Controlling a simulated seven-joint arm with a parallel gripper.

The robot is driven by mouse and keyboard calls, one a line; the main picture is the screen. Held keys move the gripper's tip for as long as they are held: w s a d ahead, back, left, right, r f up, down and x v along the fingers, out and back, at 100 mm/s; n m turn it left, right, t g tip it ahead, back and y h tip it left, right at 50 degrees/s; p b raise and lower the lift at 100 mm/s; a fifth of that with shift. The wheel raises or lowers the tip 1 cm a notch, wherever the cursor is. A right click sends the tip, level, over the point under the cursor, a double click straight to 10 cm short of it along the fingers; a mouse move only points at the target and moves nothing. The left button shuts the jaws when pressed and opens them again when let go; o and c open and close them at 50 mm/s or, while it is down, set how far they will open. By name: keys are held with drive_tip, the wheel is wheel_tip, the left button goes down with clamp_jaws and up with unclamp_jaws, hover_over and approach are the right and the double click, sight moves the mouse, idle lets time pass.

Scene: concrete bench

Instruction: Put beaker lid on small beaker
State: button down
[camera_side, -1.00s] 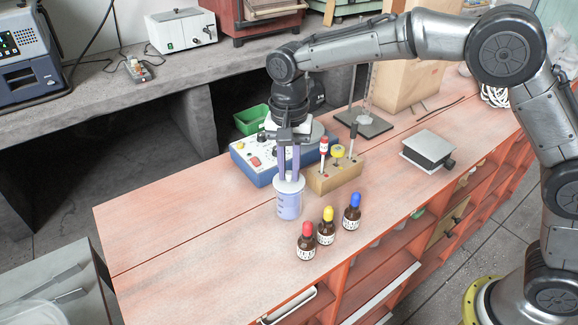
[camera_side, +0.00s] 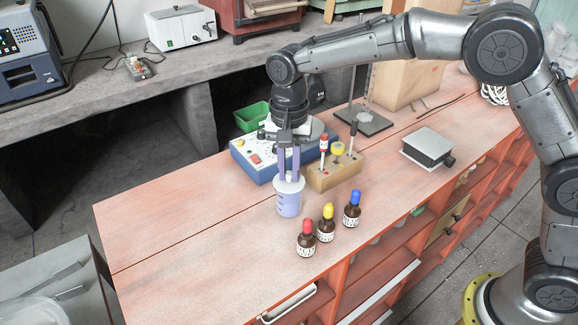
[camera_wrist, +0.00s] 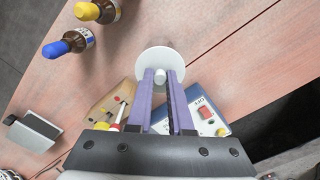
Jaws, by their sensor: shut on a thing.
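The small beaker (camera_side: 289,203), translucent with a bluish-violet tint and dark markings, stands upright on the red bench. The white round beaker lid (camera_side: 290,185) is at the beaker's mouth; I cannot tell if it is fully seated. My gripper (camera_side: 289,177) points down above the beaker, its purple fingers shut on the lid's knob. In the wrist view the lid (camera_wrist: 153,57) is a white disc, with its knob between the fingertips of my gripper (camera_wrist: 161,76). The lid hides the beaker there.
Three brown dropper bottles with red (camera_side: 306,240), yellow (camera_side: 326,224) and blue (camera_side: 352,211) caps stand right of the beaker. Behind are a wooden block (camera_side: 335,177) with tools and a blue-and-white device (camera_side: 252,160). The bench left of the beaker is clear.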

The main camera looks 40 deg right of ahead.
sight(289, 173)
drive_tip(key=shift+c, duration=1.7)
unclamp_jaws()
drive_tip(key=shift+r, duration=3.5)
